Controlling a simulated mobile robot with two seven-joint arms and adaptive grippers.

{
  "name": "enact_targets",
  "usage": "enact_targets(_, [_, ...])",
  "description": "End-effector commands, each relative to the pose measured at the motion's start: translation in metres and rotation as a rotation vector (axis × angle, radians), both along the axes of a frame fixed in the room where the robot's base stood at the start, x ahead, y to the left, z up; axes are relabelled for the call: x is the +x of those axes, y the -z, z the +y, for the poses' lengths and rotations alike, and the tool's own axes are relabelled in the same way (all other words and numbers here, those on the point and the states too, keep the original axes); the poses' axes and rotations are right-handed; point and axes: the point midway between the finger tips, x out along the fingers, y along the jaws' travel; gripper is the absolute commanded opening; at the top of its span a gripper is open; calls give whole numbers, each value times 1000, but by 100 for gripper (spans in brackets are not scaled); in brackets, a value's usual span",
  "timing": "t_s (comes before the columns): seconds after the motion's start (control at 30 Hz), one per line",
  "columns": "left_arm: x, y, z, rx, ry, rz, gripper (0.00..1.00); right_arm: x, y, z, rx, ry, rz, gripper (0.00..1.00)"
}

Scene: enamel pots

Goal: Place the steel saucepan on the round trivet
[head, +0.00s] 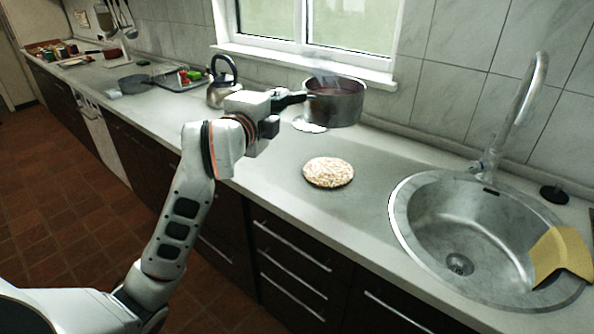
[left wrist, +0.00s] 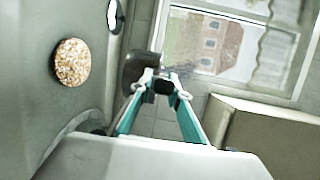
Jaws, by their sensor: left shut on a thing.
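The steel saucepan (head: 335,105) is dark grey with reddish-brown contents and faint steam above it. It is upright and appears raised above the counter, behind the round trivet (head: 328,173), which is pale, speckled and bare. My left gripper (head: 284,102) is shut on the saucepan's dark handle, to the left of the pan. In the left wrist view the teal-sided fingers (left wrist: 163,86) close on the handle, the saucepan (left wrist: 132,72) is partly hidden beyond them, and the trivet (left wrist: 72,62) lies to the left, apart from the pan. My right gripper is not in view.
A white flat patch (head: 309,125) lies on the counter below the saucepan. A kettle (head: 222,88) stands to the left, with a tray of vegetables (head: 185,77) and a dark pan (head: 136,84) farther off. The sink (head: 430,205) is at right. Counter around the trivet is clear.

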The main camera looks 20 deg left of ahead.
Motion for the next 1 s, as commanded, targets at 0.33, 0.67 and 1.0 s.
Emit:
enact_targets(0.33, [-1,75,1,4,0,-4,0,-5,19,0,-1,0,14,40])
enact_targets(0.67, [0,127,0,2,1,-8,0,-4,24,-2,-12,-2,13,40])
enact_targets(1.0, [0,156,0,2,1,-6,0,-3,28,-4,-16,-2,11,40])
